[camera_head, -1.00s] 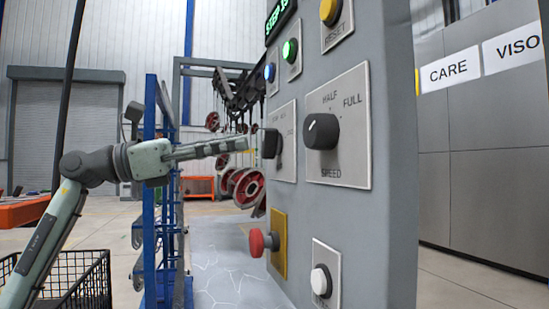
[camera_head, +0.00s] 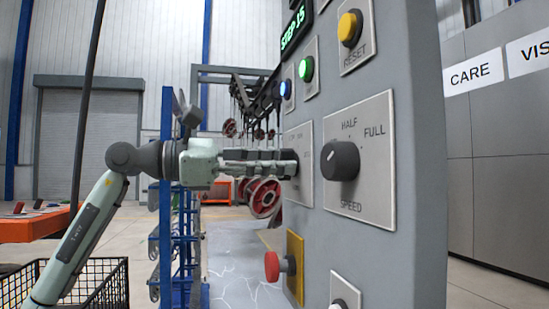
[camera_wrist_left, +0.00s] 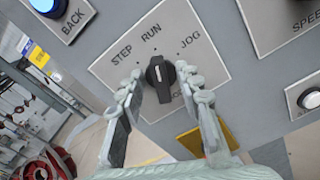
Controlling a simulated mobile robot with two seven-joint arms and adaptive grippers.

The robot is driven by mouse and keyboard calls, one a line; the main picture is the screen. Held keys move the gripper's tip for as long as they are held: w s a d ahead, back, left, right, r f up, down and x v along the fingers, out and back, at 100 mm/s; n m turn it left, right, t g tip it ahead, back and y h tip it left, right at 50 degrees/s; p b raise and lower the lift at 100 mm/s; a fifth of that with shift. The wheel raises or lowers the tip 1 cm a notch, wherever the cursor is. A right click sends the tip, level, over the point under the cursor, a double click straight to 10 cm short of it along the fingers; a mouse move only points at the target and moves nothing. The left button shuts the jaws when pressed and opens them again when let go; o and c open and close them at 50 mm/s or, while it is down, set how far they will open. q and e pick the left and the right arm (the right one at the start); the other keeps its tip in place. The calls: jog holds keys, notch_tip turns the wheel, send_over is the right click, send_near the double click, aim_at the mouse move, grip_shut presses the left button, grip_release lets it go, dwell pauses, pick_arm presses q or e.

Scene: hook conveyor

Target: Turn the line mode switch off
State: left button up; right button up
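The line mode switch is a black knob (camera_wrist_left: 160,76) on a grey plate (camera_wrist_left: 205,55) marked STEP, RUN and JOG in the left wrist view. Its white mark points up, roughly toward RUN; an OFF label cannot be made out. My left gripper (camera_wrist_left: 158,82) is open, with one finger on each side of the knob. A gap shows at the left finger; the right finger is very close, and contact is unclear. In the head view my left gripper (camera_head: 287,163) reaches the panel and mostly hides the knob. My right gripper is not in view.
A blue rack (camera_head: 168,220) and a black wire basket (camera_head: 105,277) stand left.

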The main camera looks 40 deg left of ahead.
pick_arm(q)
jog(key=shift+c, duration=0.3)
grip_shut()
jog(key=shift+n, duration=0.4)
jog(key=shift+w+a+f+n+b, duration=0.1)
jog(key=shift+n+b, duration=0.6)
jog(key=shift+n, duration=2.45)
jog(key=shift+w+a+n+b, duration=0.15)
jog(key=shift+n+b, duration=0.55)
jog(key=shift+n, duration=2.5)
jog(key=shift+a+f+n+b, duration=0.1)
jog(key=shift+n+b, duration=0.6)
jog(key=shift+n, duration=2.45)
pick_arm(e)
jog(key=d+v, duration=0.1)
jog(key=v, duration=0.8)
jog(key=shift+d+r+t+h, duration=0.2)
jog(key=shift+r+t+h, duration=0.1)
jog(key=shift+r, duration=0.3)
